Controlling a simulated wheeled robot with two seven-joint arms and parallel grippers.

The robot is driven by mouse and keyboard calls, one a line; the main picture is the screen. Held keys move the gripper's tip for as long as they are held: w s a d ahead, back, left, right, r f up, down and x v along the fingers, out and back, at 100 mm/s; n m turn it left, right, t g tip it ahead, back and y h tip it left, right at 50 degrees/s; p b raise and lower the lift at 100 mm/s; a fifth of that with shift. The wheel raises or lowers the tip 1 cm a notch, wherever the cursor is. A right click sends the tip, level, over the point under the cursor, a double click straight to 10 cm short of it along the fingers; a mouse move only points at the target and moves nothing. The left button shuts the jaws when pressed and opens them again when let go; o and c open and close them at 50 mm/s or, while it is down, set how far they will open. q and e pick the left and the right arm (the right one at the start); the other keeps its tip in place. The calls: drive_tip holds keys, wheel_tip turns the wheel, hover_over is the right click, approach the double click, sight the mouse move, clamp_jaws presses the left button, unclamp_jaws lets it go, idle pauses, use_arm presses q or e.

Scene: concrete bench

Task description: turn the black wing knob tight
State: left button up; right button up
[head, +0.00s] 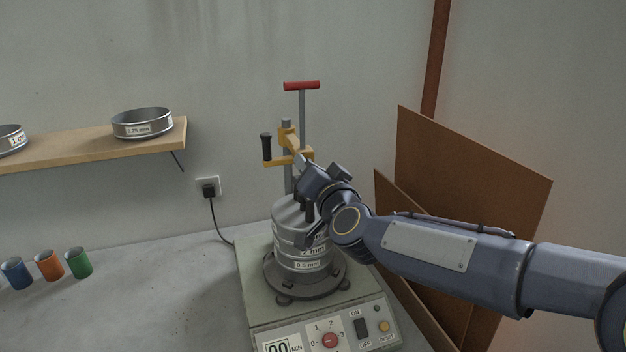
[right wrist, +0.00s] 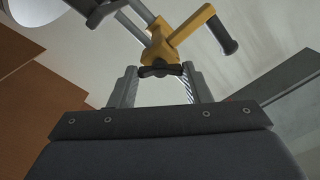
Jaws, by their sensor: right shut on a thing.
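The black wing knob (right wrist: 160,70) sits at the base of the yellow clamp (right wrist: 172,40) in the right wrist view. My right gripper (right wrist: 161,78) is shut on it, with one grey finger at each end of the wings. In the head view my right gripper (head: 304,163) reaches in from the right, just below the yellow clamp (head: 289,140) on the post, and hides the knob. The clamp carries a black handle (head: 266,147) on its left side. My left gripper is not in view.
Below stands a stack of metal sieves (head: 287,215) on a shaker base (head: 258,305) with a control panel. A red T-handle (head: 301,86) tops a rod behind. Brown boards (head: 470,165) lean at right. A shelf (head: 90,147) and several cups (head: 48,265) are at left.

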drive_tip(key=shift+m+b, duration=2.25)
drive_tip(key=shift+m, duration=2.75)
drive_tip(key=o, duration=1)
drive_tip(key=v, duration=0.8)
drive_tip(key=shift+b, duration=0.3)
